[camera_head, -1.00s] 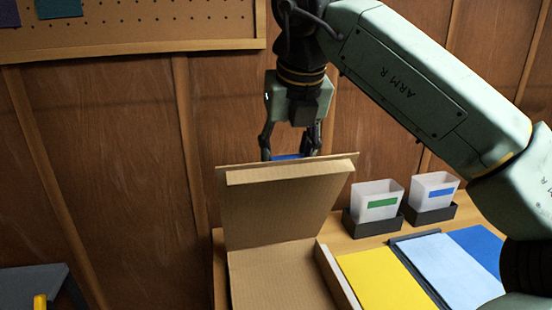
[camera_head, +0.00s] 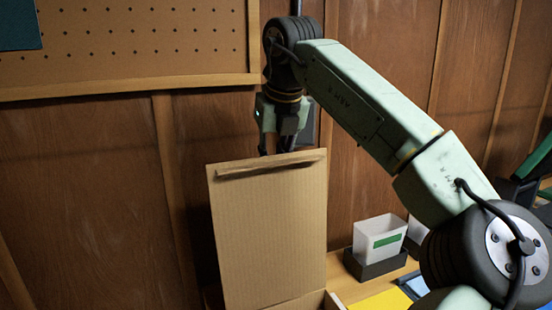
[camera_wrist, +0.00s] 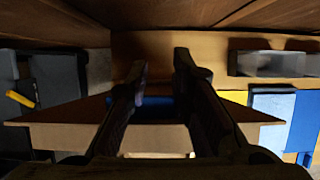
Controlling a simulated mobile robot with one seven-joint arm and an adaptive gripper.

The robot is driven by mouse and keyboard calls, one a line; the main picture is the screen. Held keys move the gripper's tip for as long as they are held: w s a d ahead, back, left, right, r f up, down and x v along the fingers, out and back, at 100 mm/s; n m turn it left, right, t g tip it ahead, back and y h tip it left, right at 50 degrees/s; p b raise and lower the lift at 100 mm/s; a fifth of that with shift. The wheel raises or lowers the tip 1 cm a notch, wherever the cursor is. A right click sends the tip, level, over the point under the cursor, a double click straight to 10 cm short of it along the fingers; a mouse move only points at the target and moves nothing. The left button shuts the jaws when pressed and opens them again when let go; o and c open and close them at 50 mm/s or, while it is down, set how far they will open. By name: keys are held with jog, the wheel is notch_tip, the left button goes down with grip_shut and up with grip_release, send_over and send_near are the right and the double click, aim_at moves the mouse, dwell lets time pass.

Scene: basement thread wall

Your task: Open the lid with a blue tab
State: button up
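The cardboard lid (camera_head: 270,235) stands nearly upright, its flat brown inner face toward the head camera. The box under it (camera_head: 312,301) shows only as a sliver at the bottom. My gripper (camera_head: 277,147) is at the lid's top edge, on the far side, its fingertips partly hidden by the lid. In the wrist view my gripper (camera_wrist: 160,65) has its two fingers apart. The blue tab (camera_wrist: 154,104) shows between and under them, at the edge of the lid (camera_wrist: 70,135). Whether the fingers touch the tab is unclear. The tab is hidden in the head view.
A wood-panelled wall is close behind my gripper, with a pegboard (camera_head: 130,50) at upper left. A white bin with a green label (camera_head: 380,237) stands in a dark holder right of the lid. A yellow sheet (camera_head: 385,300) lies on the bench in front.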

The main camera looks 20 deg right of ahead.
jog(key=shift+o, duration=0.6)
jog(key=shift+a, duration=0.75)
jog(key=o, duration=0.7)
jog(key=shift+a+r, duration=0.1)
jog(key=shift+a, duration=0.05)
jog(key=shift+c, duration=0.2)
jog(key=o, duration=0.7)
jog(key=shift+d, duration=0.25)
jog(key=shift+r, duration=0.15)
jog(key=shift+r, duration=4.95)
